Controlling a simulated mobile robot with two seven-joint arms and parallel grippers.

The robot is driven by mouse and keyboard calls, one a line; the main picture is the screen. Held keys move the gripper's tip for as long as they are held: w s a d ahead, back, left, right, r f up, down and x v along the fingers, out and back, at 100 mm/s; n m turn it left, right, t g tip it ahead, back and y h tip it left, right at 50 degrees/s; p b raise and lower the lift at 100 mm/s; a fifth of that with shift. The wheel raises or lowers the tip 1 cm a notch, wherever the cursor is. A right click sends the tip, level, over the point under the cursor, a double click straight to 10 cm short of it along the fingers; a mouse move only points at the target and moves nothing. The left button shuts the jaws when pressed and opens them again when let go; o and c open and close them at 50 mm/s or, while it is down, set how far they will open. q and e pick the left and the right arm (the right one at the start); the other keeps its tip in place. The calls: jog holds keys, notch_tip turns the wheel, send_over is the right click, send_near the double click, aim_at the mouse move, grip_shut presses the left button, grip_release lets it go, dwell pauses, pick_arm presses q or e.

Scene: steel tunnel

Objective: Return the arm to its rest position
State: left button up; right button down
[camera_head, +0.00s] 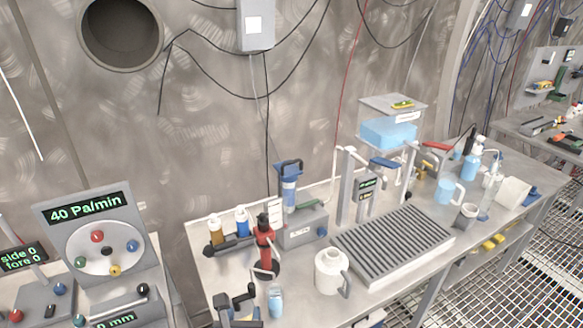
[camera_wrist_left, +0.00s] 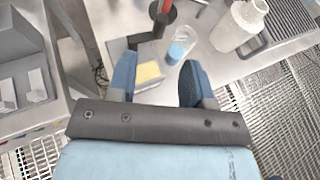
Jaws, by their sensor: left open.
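My left gripper (camera_wrist_left: 158,76) is open in the left wrist view, with its two blue fingers apart. A small block with a yellow top (camera_wrist_left: 150,73) shows between and beyond the fingers; I see no grip on it. In the head view the left gripper (camera_head: 236,300) seems to be the dark form at the bottom edge, by the bench's front left corner. It is left of a small blue-filled glass (camera_head: 275,300), which also shows just beyond the fingers in the wrist view (camera_wrist_left: 181,48). My right gripper is not in view.
A red stand (camera_head: 264,242), a white jug (camera_head: 329,272) and a ribbed grey tray (camera_head: 395,245) are on the bench close by. A console with coloured knobs (camera_head: 100,240) stands to the left. Grated floor (camera_head: 480,295) lies at the front right.

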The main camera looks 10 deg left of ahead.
pick_arm(q)
jog(key=s+d+f+n+g+h+p, duration=0.2)
jog(key=s+f+n+g+h+p, duration=0.25)
jog(key=n, duration=0.95)
jog(key=s+a+f+n+t, duration=0.1)
jog(key=s+a+f+n, duration=0.2)
jog(key=n, duration=0.5)
jog(key=s+a+f+n+t, duration=0.1)
jog(key=s+a+f+n, duration=0.2)
jog(key=n, duration=0.6)
jog(key=s+a, duration=0.1)
jog(key=s, duration=0.1)
jog(key=shift+s+f, duration=0.15)
jog(key=shift+s, duration=0.15)
jog(key=shift+w, duration=0.1)
